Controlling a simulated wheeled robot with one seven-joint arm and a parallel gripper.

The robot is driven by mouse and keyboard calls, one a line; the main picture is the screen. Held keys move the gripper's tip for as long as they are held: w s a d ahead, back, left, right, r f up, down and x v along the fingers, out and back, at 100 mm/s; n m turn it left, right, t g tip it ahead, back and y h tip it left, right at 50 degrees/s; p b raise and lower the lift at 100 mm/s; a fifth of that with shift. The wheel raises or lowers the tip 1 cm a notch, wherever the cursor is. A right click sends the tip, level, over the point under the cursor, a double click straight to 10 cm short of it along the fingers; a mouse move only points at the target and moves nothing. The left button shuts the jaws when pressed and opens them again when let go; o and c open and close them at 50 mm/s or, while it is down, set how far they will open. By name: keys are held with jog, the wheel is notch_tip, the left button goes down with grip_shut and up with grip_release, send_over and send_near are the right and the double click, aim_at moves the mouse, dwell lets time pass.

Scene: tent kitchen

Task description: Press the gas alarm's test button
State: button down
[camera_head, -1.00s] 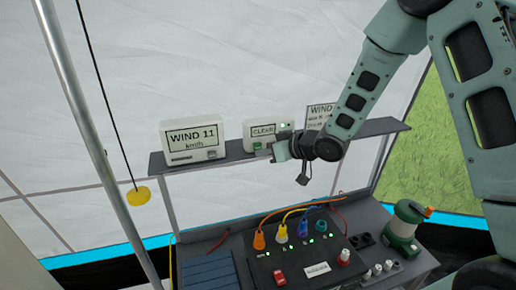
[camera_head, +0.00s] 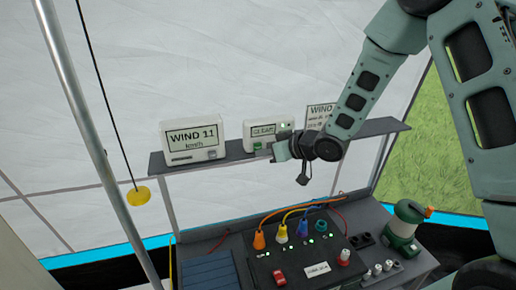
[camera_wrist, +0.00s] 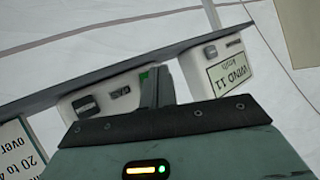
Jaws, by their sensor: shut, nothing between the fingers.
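The gas alarm (camera_head: 284,127) is a white box in the middle of the dark shelf, with a small display, a lit green light at its upper right and a green button (camera_head: 257,146) low on its front. My gripper (camera_head: 273,151) is shut and empty, at the alarm's lower front just right of the button. In the wrist view the alarm (camera_wrist: 75,116) appears upside down. The shut fingers (camera_wrist: 160,84) overlap its edge beside the green button (camera_wrist: 144,75). I cannot tell whether they touch it.
A wind display box (camera_head: 195,138) stands left of the alarm on the shelf (camera_head: 235,152). A wind sign (camera_head: 318,115) stands to the right, partly behind my arm. A yellow pull knob (camera_head: 138,196) hangs at left.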

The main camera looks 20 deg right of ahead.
jog(key=shift+w, duration=0.1)
jog(key=shift+w, duration=0.3)
jog(key=shift+w+p, duration=0.3)
jog(key=shift+w, duration=0.2)
dwell(0.7)
jog(key=shift+s, duration=0.9)
jog(key=s+b, duration=0.1)
jog(key=s, duration=0.4)
jog(key=shift+b, duration=0.3)
dwell(0.7)
